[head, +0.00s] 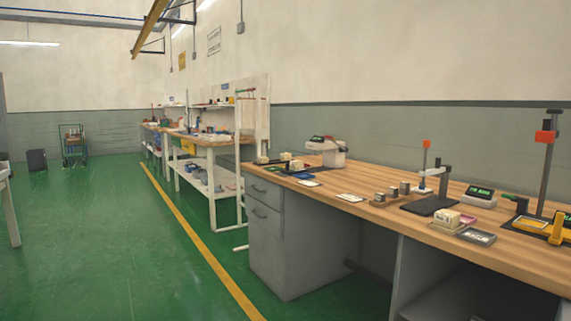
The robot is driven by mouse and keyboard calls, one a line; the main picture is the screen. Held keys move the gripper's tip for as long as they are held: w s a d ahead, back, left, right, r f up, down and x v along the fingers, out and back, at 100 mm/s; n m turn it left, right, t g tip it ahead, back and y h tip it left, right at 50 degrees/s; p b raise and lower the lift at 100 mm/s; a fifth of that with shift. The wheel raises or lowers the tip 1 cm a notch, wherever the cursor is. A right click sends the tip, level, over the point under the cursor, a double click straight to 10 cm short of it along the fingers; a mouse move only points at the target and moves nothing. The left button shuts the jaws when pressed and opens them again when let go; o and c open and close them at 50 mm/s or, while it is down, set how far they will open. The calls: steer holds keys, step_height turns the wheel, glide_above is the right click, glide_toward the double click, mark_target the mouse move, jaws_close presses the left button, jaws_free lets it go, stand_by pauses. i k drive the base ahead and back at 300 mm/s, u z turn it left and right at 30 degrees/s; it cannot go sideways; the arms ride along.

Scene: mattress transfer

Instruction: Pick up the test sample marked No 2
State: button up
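A long wooden-topped workbench (345,183) runs along the wall on the right, with several small items on it. A cream block (447,218) sits on a light base nearer to me. Smaller cream pieces (297,164) lie at the far left end. No number marking is readable at this size, so I cannot tell which thing is the sample marked No 2. My gripper is not in view.
Measuring stands (444,183) with red parts, a dark display unit (478,196) and a yellow device (531,224) share the bench. Grey drawers (264,235) stand under it. Green floor (120,240) left of the yellow line is open. A trolley (74,147) stands far back.

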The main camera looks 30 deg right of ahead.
mark_target(294, 164)
steer(key=i, duration=2.35)
steer(key=z, duration=1.1)
steer(key=i, duration=0.5)
steer(key=z, duration=0.05)
